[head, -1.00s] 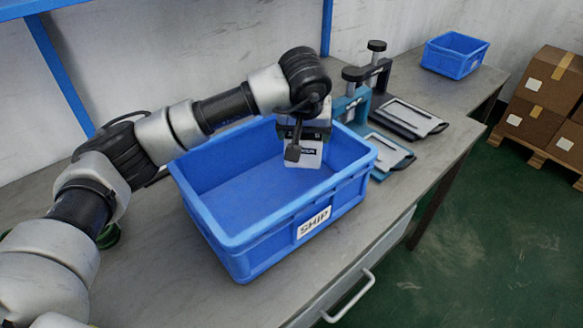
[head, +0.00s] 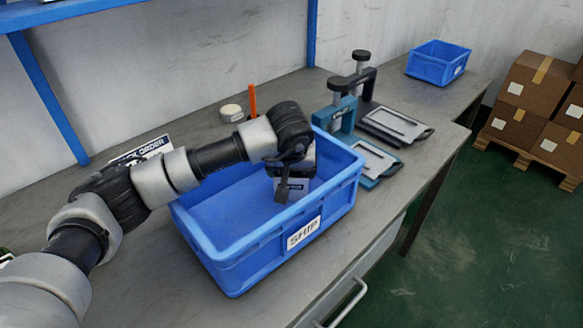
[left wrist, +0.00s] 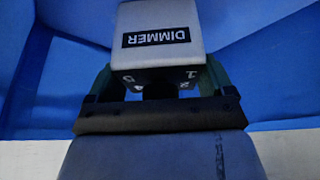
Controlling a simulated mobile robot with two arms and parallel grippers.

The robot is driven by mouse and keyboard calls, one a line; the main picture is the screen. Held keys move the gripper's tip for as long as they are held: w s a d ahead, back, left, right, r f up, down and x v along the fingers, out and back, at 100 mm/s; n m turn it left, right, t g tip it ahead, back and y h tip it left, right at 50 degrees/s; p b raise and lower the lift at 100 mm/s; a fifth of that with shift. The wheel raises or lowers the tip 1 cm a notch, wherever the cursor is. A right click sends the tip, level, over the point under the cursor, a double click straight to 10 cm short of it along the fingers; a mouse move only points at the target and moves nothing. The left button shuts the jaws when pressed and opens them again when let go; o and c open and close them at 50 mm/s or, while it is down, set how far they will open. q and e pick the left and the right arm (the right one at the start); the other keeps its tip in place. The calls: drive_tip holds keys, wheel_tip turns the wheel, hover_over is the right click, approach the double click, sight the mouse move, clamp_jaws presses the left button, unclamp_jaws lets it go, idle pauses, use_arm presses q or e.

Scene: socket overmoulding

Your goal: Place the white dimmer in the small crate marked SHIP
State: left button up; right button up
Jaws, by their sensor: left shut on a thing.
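The white dimmer (head: 293,190) is held by my left gripper (head: 290,174), whose jaws are shut on it. In the left wrist view the dimmer (left wrist: 160,32) shows its black DIMMER label, upside down, between the two fingers. Its lower end is partly hidden by the gripper. The blue crate marked SHIP (head: 303,233) stands on the bench below and around the gripper. The dimmer is inside the crate's opening, near its right end. I cannot tell whether it touches the crate floor. My right gripper is in no view.
Two clamp fixtures (head: 372,162) with flat plates stand right of the crate. Another blue crate (head: 438,64) is at the bench's far end. Behind the SHIP crate are an orange upright stick (head: 253,100), a round pale object (head: 231,112) and an order sign (head: 143,150). Cartons (head: 540,85) stand beyond the bench.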

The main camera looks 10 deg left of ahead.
use_arm(q)
drive_tip(key=o, duration=0.9)
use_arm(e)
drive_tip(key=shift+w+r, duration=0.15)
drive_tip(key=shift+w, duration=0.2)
use_arm(q)
drive_tip(key=shift+r, duration=0.1)
drive_tip(key=shift+r, duration=0.25)
drive_tip(key=v, duration=1.1)
drive_tip(key=shift+s+r, duration=0.2)
drive_tip(key=shift+s, duration=0.05)
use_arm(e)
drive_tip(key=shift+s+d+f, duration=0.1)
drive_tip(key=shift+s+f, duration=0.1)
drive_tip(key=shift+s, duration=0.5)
